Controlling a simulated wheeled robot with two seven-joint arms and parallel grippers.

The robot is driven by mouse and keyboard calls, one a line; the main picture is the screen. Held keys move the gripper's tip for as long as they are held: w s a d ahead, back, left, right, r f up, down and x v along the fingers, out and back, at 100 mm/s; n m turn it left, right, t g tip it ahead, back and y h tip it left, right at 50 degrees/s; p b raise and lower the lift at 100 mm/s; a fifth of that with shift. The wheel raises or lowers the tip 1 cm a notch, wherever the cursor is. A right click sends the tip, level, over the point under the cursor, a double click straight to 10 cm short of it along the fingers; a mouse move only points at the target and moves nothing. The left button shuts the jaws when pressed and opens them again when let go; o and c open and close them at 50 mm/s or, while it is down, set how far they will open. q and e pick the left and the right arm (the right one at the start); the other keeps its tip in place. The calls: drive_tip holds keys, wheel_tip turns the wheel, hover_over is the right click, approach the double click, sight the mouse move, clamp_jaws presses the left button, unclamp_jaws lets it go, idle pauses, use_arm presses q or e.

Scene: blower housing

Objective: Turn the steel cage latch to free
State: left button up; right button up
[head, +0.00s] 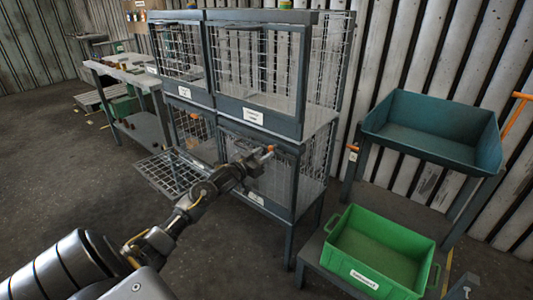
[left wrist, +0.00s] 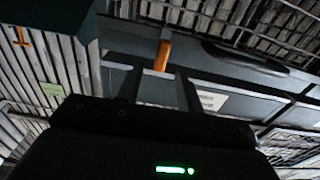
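The steel cage (head: 258,112) is a grey frame with wire-mesh compartments in two rows. Its orange latch (head: 268,150) shows at the top of the lower right compartment. My left gripper (head: 260,156) is at that latch, its arm reaching in from the lower left. In the left wrist view the orange latch (left wrist: 163,54) stands between and just beyond the two fingertips, with a gap on each side. The fingers are apart and hold nothing; contact with the latch cannot be told. My right gripper is not in view.
A mesh door (head: 170,174) stands swung out at the lower left of the cage. A green crate (head: 368,262) sits on a low stand at the front right. A dark teal bin (head: 430,125) stands behind it. A workbench (head: 125,72) is at the back left. The left floor is clear.

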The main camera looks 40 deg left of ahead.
use_arm(q)
drive_tip(key=shift+w, duration=1.25)
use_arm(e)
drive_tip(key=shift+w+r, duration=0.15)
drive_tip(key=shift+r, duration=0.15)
use_arm(q)
clamp_jaws()
